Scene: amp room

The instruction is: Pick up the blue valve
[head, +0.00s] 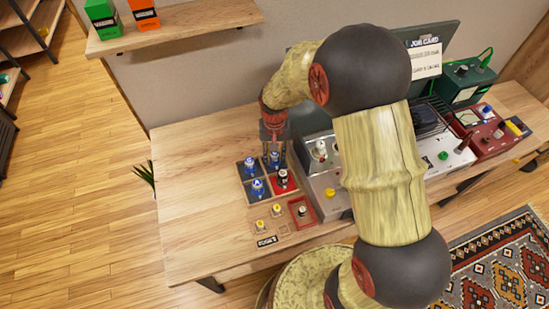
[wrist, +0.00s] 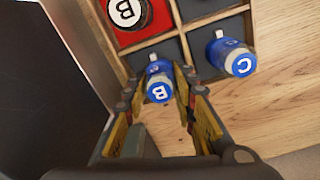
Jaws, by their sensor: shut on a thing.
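A blue valve with a white cap marked B (wrist: 159,84) stands between the two fingers of my gripper (wrist: 161,92) in the wrist view. The fingers are shut on it. In the head view my gripper (head: 274,145) points down over the back right compartment of a divided tray (head: 264,175), with this blue valve (head: 275,159) at its tips. I cannot tell whether the valve is clear of the tray floor. A second blue valve, marked C (wrist: 232,55), sits in the neighbouring compartment. Another blue valve (head: 257,187) shows front left in the head view.
A red-floored compartment (wrist: 133,35) holds a black-and-white piece marked B (wrist: 125,10). A grey amp unit (head: 325,190) stands close to the tray's right. Small knobs and a red-framed holder (head: 302,211) lie in front. The wooden bench (head: 195,190) is clear to the left.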

